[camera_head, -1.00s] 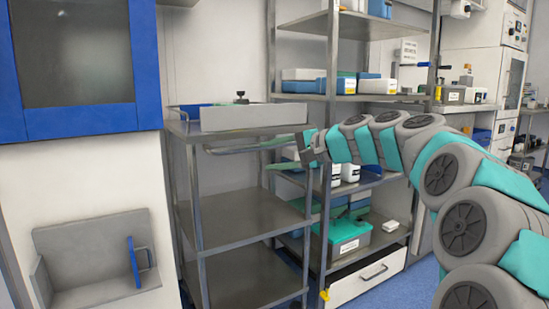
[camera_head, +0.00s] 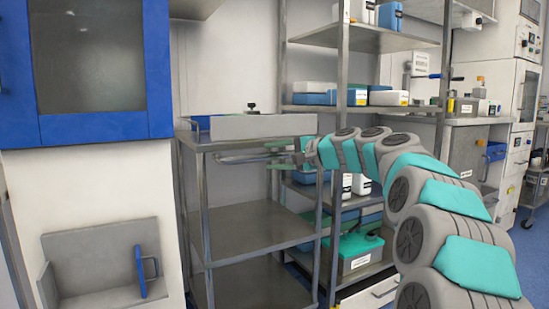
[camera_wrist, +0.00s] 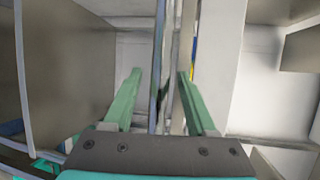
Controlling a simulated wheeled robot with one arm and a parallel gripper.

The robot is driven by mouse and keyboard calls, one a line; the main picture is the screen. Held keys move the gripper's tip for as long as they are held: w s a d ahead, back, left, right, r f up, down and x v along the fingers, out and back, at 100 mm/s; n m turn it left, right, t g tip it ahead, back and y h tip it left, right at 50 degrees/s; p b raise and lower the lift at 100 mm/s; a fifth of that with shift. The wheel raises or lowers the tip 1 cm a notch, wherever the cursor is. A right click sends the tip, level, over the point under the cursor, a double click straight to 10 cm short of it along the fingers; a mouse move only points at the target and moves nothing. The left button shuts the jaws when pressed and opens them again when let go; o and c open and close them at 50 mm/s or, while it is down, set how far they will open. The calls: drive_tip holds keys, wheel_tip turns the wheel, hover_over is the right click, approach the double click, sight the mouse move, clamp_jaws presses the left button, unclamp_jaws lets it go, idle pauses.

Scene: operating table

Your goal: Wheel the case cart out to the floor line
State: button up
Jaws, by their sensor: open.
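The case cart (camera_head: 264,126) is a grey metal cart with several open shelves, left of centre in the head view. A rail-like handle (camera_head: 240,159) runs along its side just below the top tray. My gripper (camera_head: 301,152) is at the right end of this handle, at about its height. In the wrist view my gripper (camera_wrist: 158,75) has two green fingers spread apart, with thin metal bars (camera_wrist: 161,60) running between them. The fingers are not closed on the bars. Whether they touch them cannot be told. No floor line shows.
A metal rack (camera_head: 345,60) with boxes and bottles stands close behind and right of the cart. A blue-framed cabinet (camera_head: 100,125) and a wall holder (camera_head: 95,262) are at the left. Some blue floor (camera_head: 508,258) shows at the far right.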

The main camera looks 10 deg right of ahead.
clamp_jaws()
idle(0.4)
idle(1.0)
